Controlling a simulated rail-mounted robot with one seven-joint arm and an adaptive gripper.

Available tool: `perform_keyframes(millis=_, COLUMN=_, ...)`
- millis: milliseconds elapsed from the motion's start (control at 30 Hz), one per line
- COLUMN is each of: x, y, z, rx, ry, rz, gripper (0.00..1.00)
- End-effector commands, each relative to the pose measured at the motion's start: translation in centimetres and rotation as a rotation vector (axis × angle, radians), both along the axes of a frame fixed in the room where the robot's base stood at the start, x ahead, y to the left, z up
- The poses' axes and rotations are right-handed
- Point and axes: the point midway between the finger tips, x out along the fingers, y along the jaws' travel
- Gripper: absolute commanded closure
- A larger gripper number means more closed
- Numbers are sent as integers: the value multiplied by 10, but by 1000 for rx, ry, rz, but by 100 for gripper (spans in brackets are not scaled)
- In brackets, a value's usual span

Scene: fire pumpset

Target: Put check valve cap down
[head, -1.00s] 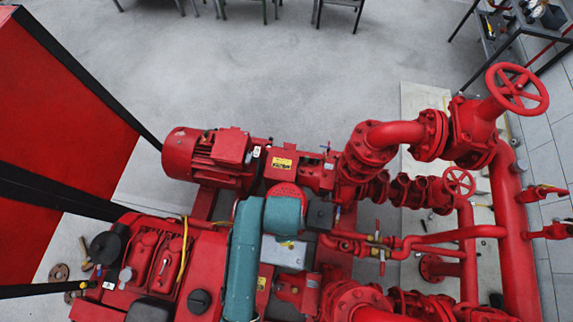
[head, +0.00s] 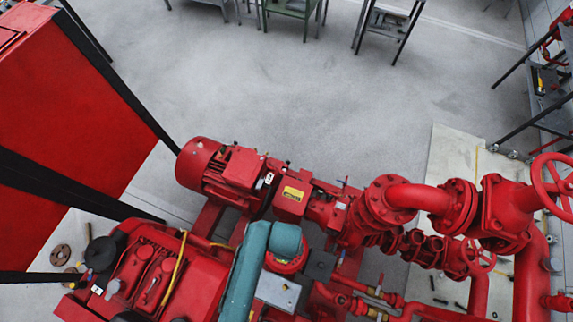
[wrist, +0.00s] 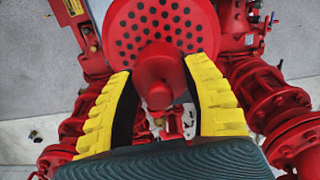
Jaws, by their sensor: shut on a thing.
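The check valve cap (wrist: 160,28) is a red round plate with many dark holes and a thick red knob. In the wrist view it fills the top middle. My gripper (wrist: 161,82) has its two yellow ribbed fingers on either side of the knob and is shut on it. In the head view, the cap's red edge (head: 288,267) shows under the teal end of my arm, above the pump set. The fingers are hidden there.
The red motor (head: 222,173) and red engine (head: 150,275) lie below and beside my arm. Red valves and pipes (head: 415,198) crowd the right, with a handwheel (head: 552,185). A red cabinet (head: 65,105) stands left. Open grey floor (head: 300,90) lies behind, before several tables.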

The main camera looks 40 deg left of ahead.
Motion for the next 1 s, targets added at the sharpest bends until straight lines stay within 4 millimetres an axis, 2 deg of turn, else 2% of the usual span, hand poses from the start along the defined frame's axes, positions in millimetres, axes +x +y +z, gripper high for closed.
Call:
perform_keyframes(millis=100, x=1, y=0, z=-10, rx=1, ry=-2, rz=0, gripper=88)
perform_keyframes(millis=800, x=1, y=0, z=-22, rx=1, ry=-3, rz=0, gripper=88)
perform_keyframes(millis=833, x=1, y=0, z=-22, rx=1, ry=-3, rz=0, gripper=45)
perform_keyframes(millis=933, x=1, y=0, z=-22, rx=1, ry=-2, rz=0, gripper=26)
perform_keyframes(millis=1000, x=1, y=0, z=-22, rx=1, ry=-2, rz=0, gripper=24)
